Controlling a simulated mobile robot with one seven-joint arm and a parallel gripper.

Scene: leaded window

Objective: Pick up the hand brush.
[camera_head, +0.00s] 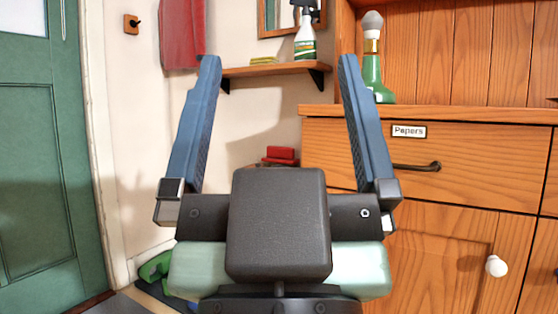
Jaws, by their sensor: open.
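My gripper (279,62) fills the middle of the view, its two blue fingers pointing up and spread wide apart. It is open, and nothing is held between the fingers. I cannot pick out a hand brush for certain. A small red object (281,153) shows low beyond the gripper, just above its dark body and left of the dresser. Its lower part is hidden, and I cannot tell what it is.
A wooden dresser (455,165) stands right, with a green bottle-like object (372,85) on top. A wall shelf (268,70) holds a spray bottle (305,40). A green door (40,170) is left. Green items (155,268) lie low left, partly hidden.

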